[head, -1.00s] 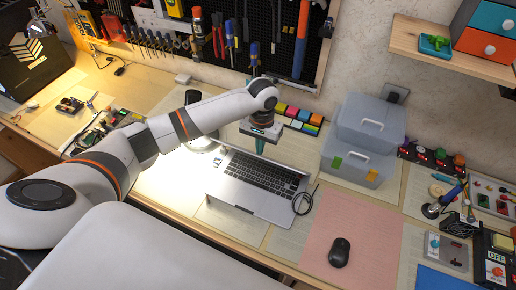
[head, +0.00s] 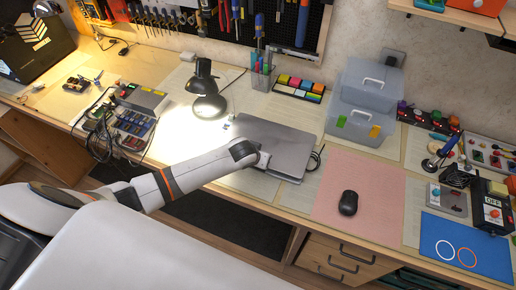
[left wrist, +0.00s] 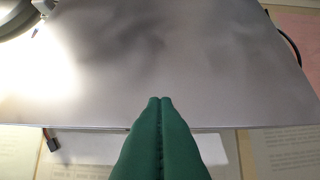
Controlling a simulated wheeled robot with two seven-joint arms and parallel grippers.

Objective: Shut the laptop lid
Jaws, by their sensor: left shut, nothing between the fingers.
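The laptop (head: 280,142) lies on the desk with its grey lid down over the keyboard in the head view. In the head view the left arm's wrist covers the laptop's front left corner and hides the fingers. My right gripper is not in view.
A lit desk lamp (head: 208,105) stands left of the laptop. A black mouse (head: 348,203) sits on a pink mat (head: 325,190) to the right. Clear plastic boxes (head: 362,110) and a pen cup (head: 262,82) stand behind. A black cable lies by the laptop's right side.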

